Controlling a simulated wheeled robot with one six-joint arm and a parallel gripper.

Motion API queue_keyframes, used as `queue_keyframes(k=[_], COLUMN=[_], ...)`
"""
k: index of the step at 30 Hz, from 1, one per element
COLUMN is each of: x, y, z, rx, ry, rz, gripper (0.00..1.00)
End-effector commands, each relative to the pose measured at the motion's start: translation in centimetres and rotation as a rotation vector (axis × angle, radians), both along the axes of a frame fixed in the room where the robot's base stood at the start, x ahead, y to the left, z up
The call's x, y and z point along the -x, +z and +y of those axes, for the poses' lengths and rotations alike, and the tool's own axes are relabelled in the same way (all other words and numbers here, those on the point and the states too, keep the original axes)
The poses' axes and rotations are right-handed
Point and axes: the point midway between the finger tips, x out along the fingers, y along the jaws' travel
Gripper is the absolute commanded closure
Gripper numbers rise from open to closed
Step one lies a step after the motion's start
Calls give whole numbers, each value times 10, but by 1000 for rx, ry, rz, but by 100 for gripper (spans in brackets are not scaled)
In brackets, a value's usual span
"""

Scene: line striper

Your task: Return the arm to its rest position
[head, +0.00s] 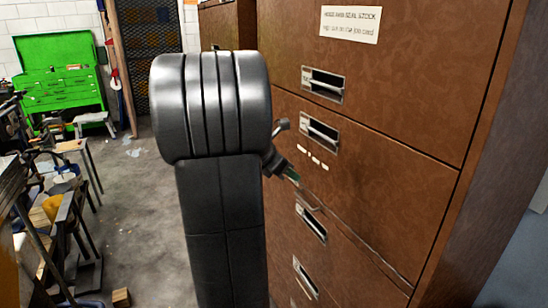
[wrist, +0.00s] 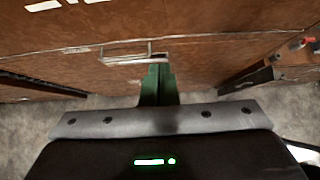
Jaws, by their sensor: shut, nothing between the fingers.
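My gripper (wrist: 159,70) shows in the wrist view as two dark green fingers pressed together with nothing between them. The fingertips point at the brown cabinet front, just below a metal drawer handle (wrist: 130,58). I cannot tell whether they touch it. In the head view my black arm (head: 220,220) stands upright in the middle and hides part of the cabinet. A small part of my wrist (head: 280,165) shows to its right, close to the cabinet face, and the fingertips are hard to make out there.
The tall brown cabinet (head: 400,110) with metal-handled drawers fills the right, close to my arm. A green tool chest (head: 62,85) stands at the back left. A cluttered workbench (head: 35,200) lines the left. Grey floor (head: 140,220) is open between bench and arm.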

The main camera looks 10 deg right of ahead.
Motion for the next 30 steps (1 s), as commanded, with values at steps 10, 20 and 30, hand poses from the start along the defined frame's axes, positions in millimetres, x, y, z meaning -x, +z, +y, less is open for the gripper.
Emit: queue_keyframes(k=[10,20,30], x=[-1,-11,-23], y=[-3,-41,-72], z=[-3,-39,-78], rx=[0,0,0], ry=[-1,-4,0], rz=[1,5,-1], gripper=[100,100,100])
